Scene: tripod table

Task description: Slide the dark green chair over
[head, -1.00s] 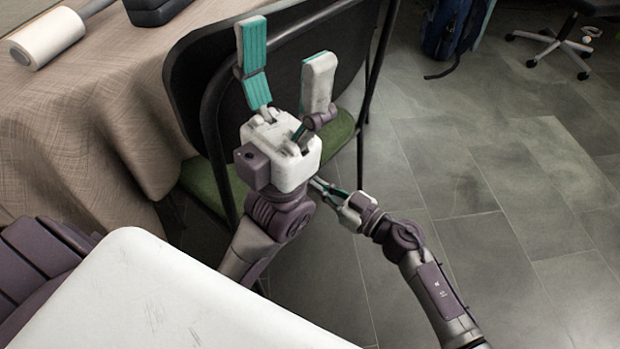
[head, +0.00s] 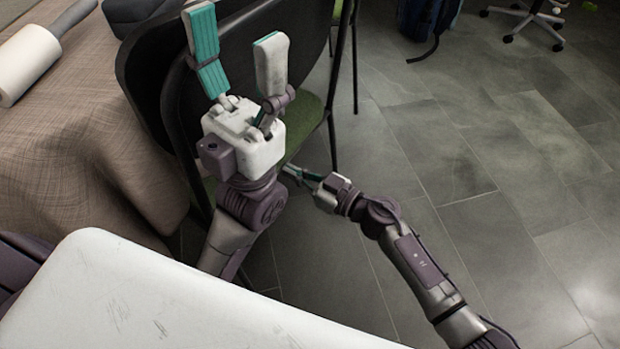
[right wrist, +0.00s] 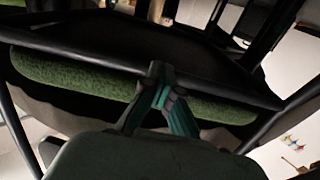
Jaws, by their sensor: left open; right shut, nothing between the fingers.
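The dark green chair has a green seat (head: 308,122) and a black backrest and frame, partly hidden behind my left gripper. It stands against the cloth-covered table in the head view. My left gripper (head: 238,62) is open, its two teal-and-white fingers pointing up in front of the backrest. Whether it touches the chair I cannot tell. My right gripper (head: 292,173) is shut and empty, low beside the seat's near right side. In the right wrist view its closed fingertips (right wrist: 158,75) are at a black frame bar, with the green seat (right wrist: 75,78) beyond; contact is unclear.
The table (head: 75,150) with its beige cloth is at left, bearing a white roller (head: 35,55) and a dark object (head: 135,12). A blue backpack (head: 425,28) and a wheeled chair base (head: 525,22) are at the back. Grey tiled floor (head: 480,190) is open to the right.

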